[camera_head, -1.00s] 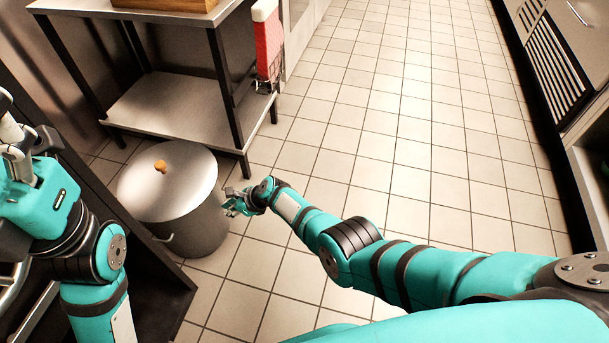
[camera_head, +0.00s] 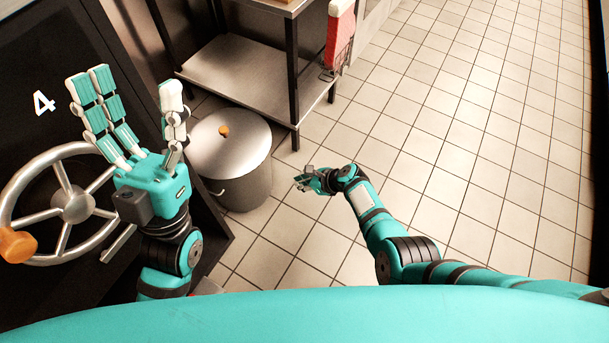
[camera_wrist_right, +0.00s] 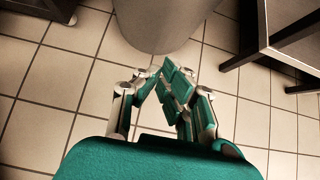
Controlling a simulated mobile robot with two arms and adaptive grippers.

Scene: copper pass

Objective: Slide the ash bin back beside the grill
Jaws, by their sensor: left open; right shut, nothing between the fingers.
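The ash bin (camera_head: 245,182) is a round grey metal bin with a lid and an orange knob, upright on the tiled floor. It stands beside the black front marked 4, which looks like the grill (camera_head: 30,60). My right gripper (camera_head: 303,183) is shut and empty, low to the right of the bin with a gap between them. In the right wrist view the bin's lower wall (camera_wrist_right: 155,28) is just ahead of the fingertips (camera_wrist_right: 160,72). My left gripper (camera_head: 135,88) is open and empty, fingers up, in front of the black front and left of the bin.
A steel table (camera_head: 235,65) with a lower shelf and dark legs stands behind the bin. A red item in a wire holder (camera_head: 340,40) hangs at its end. A handwheel (camera_head: 72,205) with an orange knob is at left. Tiled floor (camera_head: 460,130) is clear to the right.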

